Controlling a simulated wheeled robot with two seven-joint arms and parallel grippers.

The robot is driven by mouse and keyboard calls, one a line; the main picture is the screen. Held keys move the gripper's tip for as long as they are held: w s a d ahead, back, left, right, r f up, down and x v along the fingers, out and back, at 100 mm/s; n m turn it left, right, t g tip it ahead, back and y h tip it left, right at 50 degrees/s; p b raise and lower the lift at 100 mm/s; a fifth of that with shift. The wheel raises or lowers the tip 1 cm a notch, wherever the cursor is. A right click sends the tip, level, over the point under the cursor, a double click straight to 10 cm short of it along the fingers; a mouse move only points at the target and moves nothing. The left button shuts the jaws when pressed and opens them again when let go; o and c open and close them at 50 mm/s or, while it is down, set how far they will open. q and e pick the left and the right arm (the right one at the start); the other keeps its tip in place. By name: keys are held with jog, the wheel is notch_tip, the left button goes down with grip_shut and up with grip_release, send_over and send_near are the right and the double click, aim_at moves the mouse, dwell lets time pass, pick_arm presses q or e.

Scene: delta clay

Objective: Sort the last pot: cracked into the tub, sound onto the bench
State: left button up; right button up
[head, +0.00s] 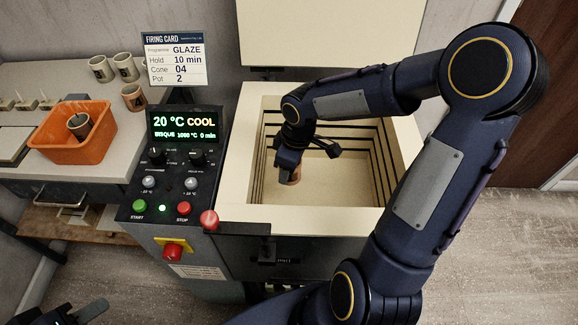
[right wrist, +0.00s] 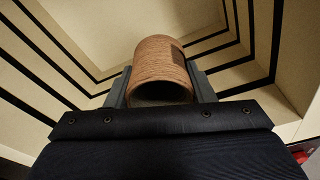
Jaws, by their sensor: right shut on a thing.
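My right gripper (head: 291,166) is down inside the open kiln (head: 233,197). It is shut on a brown clay pot (head: 294,177). In the right wrist view the pot (right wrist: 158,62) lies between the fingers with its open mouth toward the camera and a dark patch on its side; no crack is plain to see. The orange tub (head: 72,153) stands on the bench (head: 130,140) at the left, with one pot (head: 79,126) in it. Several other pots (head: 101,68) stand at the back of the bench. My left gripper (head: 80,311) is at the bottom left edge, empty and seemingly open.
The kiln's control panel (head: 177,157) reads 20 °C COOL and stands between bench and kiln. A firing card (head: 174,59) is above it, reading GLAZE, pot 2. The raised lid (head: 302,35) is behind the kiln. A red knob (head: 209,220) sits at the kiln's front corner.

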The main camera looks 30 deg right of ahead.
notch_tip(320, 180, up, 10)
jog(key=p, duration=0.8)
jog(key=shift+r, duration=0.2)
